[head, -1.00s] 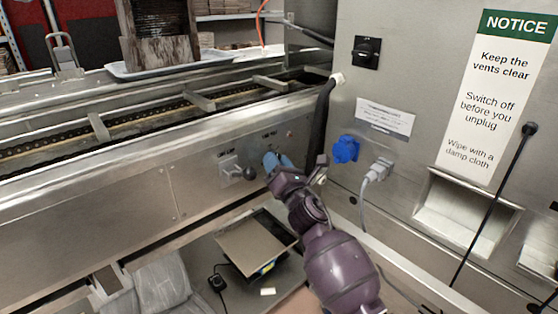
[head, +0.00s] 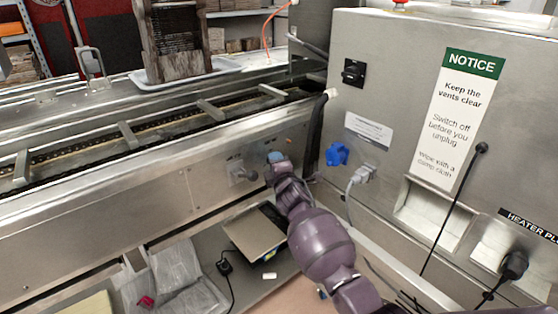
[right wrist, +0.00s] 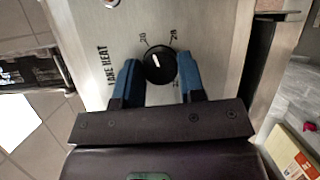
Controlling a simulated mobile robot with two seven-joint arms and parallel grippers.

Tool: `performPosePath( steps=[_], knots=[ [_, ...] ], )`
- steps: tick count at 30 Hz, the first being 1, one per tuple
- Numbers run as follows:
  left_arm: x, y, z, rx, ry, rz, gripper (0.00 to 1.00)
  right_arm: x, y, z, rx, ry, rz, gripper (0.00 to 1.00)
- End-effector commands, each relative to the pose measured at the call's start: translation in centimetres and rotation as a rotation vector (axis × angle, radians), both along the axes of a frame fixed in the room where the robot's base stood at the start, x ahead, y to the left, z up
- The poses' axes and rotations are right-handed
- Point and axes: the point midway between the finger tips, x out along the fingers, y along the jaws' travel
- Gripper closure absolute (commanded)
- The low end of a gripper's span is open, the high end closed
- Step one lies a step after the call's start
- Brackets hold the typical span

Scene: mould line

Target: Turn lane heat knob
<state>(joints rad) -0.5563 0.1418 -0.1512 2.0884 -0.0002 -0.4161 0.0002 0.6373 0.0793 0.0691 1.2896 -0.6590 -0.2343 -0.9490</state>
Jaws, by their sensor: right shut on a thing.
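The lane heat knob (right wrist: 160,64) is a round black knob with a white pointer line, on a metal panel printed LANE HEAT, in the right wrist view. The pointer lies slantwise between dial marks that I cannot fully read. My right gripper (right wrist: 158,82) has its blue fingers on both sides of the knob, shut on it. In the head view my right gripper (head: 275,157) reaches the lane's front panel (head: 205,180), and its blue fingertips and wrist hide the knob. My left gripper is not in view.
A lever switch (head: 241,172) sits just left of my gripper. A blue socket cover (head: 337,154), a grey plug (head: 362,174) and hanging cables are on the cabinet (head: 395,100) at right.

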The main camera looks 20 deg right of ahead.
Motion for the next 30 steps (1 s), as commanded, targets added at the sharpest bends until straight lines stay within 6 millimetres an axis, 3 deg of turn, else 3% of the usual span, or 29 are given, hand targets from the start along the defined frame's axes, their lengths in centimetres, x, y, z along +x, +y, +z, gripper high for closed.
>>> performPosePath(
  steps=[1, 20, 30],
  knots=[
    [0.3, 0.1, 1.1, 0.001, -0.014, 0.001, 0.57, 0.0, 0.0, 1.1, 0.041, 0.009, 0.0, 0.87],
    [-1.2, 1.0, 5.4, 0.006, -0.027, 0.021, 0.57, 0.1, -0.3, 1.0, 0.599, 0.219, -0.002, 0.87],
    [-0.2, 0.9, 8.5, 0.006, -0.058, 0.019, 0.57, 0.1, -0.6, 0.7, 0.9, 0.329, -0.003, 0.87]
  ],
)
